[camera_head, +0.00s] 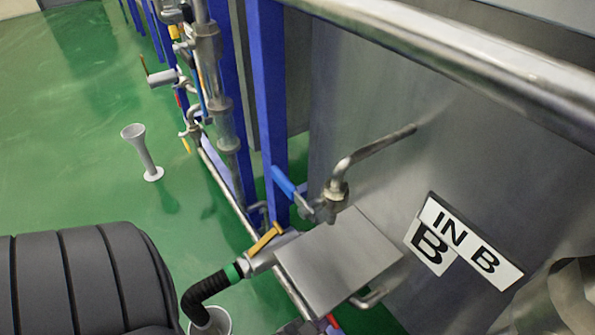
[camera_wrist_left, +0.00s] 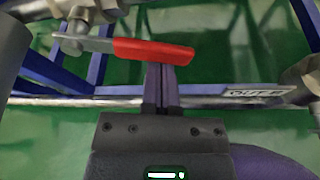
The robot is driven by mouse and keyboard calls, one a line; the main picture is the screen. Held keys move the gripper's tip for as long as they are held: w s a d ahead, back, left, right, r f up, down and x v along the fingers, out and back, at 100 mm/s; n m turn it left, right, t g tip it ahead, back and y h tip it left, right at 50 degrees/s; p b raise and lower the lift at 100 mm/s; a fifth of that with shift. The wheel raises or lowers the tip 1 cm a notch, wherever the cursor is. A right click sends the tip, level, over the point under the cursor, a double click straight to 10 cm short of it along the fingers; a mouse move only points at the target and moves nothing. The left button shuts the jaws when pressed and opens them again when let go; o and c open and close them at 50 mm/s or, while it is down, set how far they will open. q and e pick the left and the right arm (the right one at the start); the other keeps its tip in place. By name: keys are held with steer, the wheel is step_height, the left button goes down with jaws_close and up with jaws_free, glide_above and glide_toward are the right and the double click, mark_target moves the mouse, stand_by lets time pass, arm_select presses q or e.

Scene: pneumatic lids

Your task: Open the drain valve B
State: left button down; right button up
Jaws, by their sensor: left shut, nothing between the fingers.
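A valve with a red lever handle (camera_wrist_left: 152,51) shows at the top of the left wrist view. My left gripper (camera_wrist_left: 161,72) is shut and empty, its fingertips at the lower edge of this handle; I cannot tell whether they touch. In the head view, a steel tank with an "IN B" label (camera_head: 471,243) and a "B" label (camera_head: 431,247) has a blue-handled valve (camera_head: 285,182) and a yellow-handled valve (camera_head: 265,239). A sliver of red (camera_head: 333,321) shows at the bottom edge. My right gripper is out of view.
A black hose (camera_head: 208,284) runs from the yellow-handled valve to a grey funnel (camera_head: 213,322). A flat metal plate (camera_head: 338,260) and a bent pipe (camera_head: 365,155) stick out. A blue post (camera_head: 268,110) stands beside the tank. Green floor is free around another funnel stand (camera_head: 143,152).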

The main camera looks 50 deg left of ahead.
arm_select(q)
steer(key=shift+d+r+n+p, duration=0.2)
steer(key=shift+r+p, duration=0.1)
steer(key=shift+r, duration=0.2)
steer(key=shift+d+r+n+p, duration=0.1)
steer(key=shift+d+r+p, duration=0.15)
steer(key=shift+r, duration=0.3)
